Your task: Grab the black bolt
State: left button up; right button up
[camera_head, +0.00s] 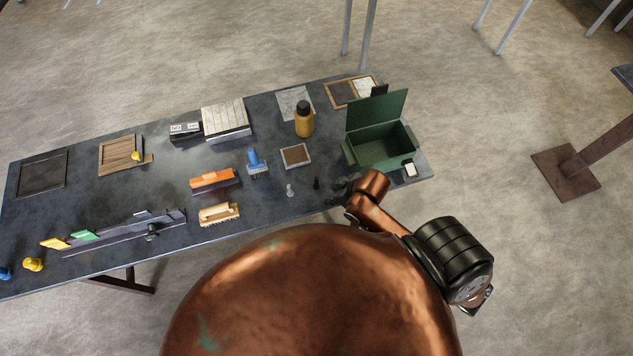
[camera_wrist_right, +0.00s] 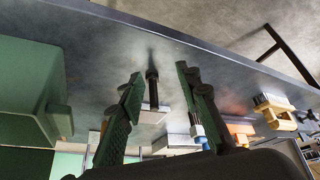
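The black bolt (camera_head: 316,184) stands on the dark table near its front edge, just left of my right gripper (camera_head: 341,190) in the head view. In the right wrist view the black bolt (camera_wrist_right: 152,88) shows in the gap between the two green fingers of my right gripper (camera_wrist_right: 159,76). The fingers are apart, and neither seems to touch the bolt. A silver bolt (camera_head: 290,190) stands left of the black one; in the wrist view it (camera_wrist_right: 197,129) is partly hidden by the right-hand finger. My left gripper is out of view.
A green open box (camera_head: 384,165) stands close to my right gripper on the table. A small framed tray (camera_head: 296,156), a blue-handled stamp (camera_head: 256,161), an orange block (camera_head: 214,181) and a brush (camera_head: 219,214) are further left. A yellow bottle (camera_head: 304,120) stands behind.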

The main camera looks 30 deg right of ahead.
aim_at(317, 180)
jog(key=w+a+r+n+y, duration=0.2)
jog(key=w+a+n, duration=0.2)
jog(key=w+d+r+n+g, duration=0.2)
jog(key=w+d, duration=0.1)
jog(key=d, duration=0.2)
jog(key=shift+g, duration=0.3)
jog(key=shift+d+x, duration=0.2)
jog(key=shift+x, duration=1.7)
jog(key=shift+d+x, duration=0.15)
jog(key=shift+x, duration=1.8)
jog(key=shift+f, duration=0.15)
jog(key=shift+c, duration=0.6)
grip_shut()
